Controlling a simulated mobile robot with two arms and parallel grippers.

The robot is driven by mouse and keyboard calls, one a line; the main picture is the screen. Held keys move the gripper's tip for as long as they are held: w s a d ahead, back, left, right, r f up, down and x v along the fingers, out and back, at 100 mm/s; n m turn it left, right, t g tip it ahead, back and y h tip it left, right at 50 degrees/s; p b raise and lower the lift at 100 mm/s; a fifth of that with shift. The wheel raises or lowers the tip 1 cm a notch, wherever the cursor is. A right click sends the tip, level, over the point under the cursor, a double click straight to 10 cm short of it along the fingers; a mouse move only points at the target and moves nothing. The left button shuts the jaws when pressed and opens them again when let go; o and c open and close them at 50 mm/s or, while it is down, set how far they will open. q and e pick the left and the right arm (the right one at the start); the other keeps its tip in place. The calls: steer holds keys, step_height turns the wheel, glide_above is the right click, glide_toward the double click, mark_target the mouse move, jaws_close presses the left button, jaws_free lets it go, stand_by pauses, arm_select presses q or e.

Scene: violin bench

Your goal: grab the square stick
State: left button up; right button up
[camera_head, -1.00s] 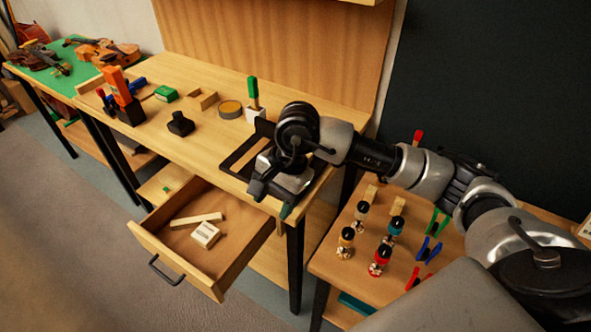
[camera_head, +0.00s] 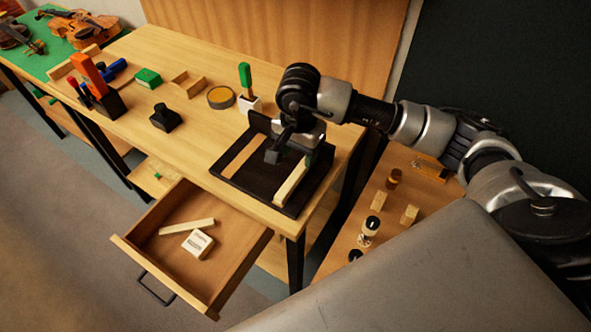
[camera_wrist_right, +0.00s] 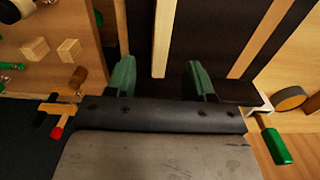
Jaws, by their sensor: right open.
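A pale square stick (camera_head: 291,182) lies in a black tray (camera_head: 258,188) at the bench's right end. My right gripper (camera_head: 292,158) is above the tray, over the far end of this stick, fingers apart and empty. In the right wrist view the stick (camera_wrist_right: 164,38) runs away from between the two green fingertips of the open gripper (camera_wrist_right: 160,78). I see no contact between fingers and stick. My left gripper is not in view.
A second pale strip (camera_head: 243,157) shows at the tray's left side. An open drawer (camera_head: 238,262) below holds a thin stick (camera_head: 187,227) and a pale block (camera_head: 197,243). A green-handled tool in a white holder (camera_head: 249,105) and a round tin (camera_head: 220,97) stand behind the tray.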

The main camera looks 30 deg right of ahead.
mark_target(297, 174)
steer(key=shift+s+a+f, duration=0.1)
steer(key=shift+s+f, duration=0.1)
steer(key=shift+f, duration=0.45)
steer(key=shift+w+f+p, duration=0.1)
steer(key=shift+f+p, duration=0.2)
steer(key=shift+f, duration=0.1)
step_height(297, 174, down, 4)
steer(key=shift+w+a+r+p, duration=0.1)
steer(key=shift+a+r+p, duration=0.05)
steer(key=shift+p, duration=0.6)
steer(key=shift+f, duration=0.45)
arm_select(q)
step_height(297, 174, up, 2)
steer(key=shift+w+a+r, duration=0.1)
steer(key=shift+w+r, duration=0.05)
arm_select(e)
steer(key=shift+c, duration=1.1)
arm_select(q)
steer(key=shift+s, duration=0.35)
arm_select(e)
jaws_close()
steer(key=shift+r, duration=0.1)
